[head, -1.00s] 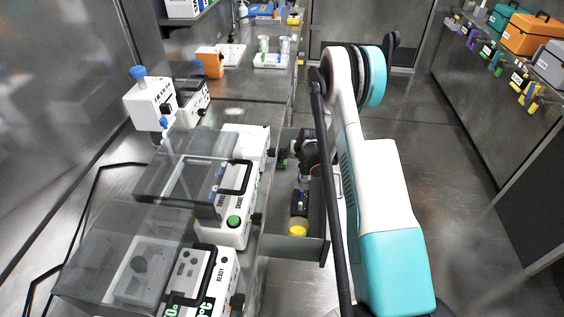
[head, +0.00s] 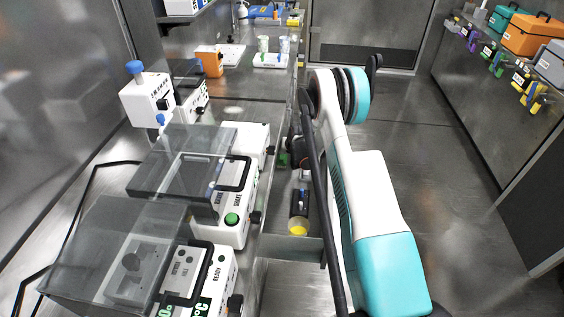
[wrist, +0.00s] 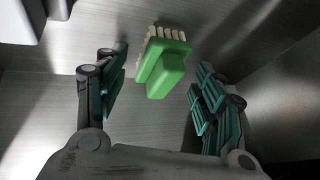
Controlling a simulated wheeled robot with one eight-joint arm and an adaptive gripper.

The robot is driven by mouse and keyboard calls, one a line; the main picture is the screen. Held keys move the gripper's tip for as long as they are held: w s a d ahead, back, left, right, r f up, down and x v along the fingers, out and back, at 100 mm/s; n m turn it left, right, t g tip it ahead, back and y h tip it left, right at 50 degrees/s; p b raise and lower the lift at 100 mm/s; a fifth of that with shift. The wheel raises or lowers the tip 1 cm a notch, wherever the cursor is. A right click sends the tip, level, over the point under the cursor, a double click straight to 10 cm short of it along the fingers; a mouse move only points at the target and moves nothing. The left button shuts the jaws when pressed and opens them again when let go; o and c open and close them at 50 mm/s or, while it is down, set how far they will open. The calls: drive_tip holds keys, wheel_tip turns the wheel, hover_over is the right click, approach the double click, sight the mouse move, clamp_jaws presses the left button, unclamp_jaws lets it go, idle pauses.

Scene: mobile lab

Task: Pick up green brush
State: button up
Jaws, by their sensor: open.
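The green brush (wrist: 163,72) shows in the wrist view, with a green block-shaped handle and pale bristles along its far edge. It lies on a grey metal surface. My gripper (wrist: 158,78) is open, with one teal-padded finger on each side of the brush in the picture. Neither finger appears to touch it, and the height gap between them is hard to judge. In the head view my arm reaches over the open drawer (head: 292,247) and hides part of it.
A dark object with a yellow end (head: 298,228) lies in the drawer's near part. White lab devices with clear lids (head: 185,160) line the bench at left. Drawer walls flank my gripper. Open floor (head: 440,170) lies to the right, before a side counter with cases (head: 530,33).

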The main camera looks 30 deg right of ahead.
drive_tip(key=c, duration=1.2)
drive_tip(key=shift+s+r, duration=0.1)
drive_tip(key=shift+r, duration=0.05)
drive_tip(key=shift+s+r, duration=0.15)
drive_tip(key=shift+r, duration=0.05)
drive_tip(key=shift+s+r+p, duration=0.85)
drive_tip(key=shift+s+r, duration=0.4)
drive_tip(key=shift+s, duration=1)
drive_tip(key=shift+s+r+p, duration=0.9)
drive_tip(key=shift+s+r, duration=0.3)
drive_tip(key=shift+s, duration=1.05)
drive_tip(key=shift+s+r+p, duration=0.85)
drive_tip(key=shift+s+r, duration=0.4)
drive_tip(key=shift+s, duration=1)
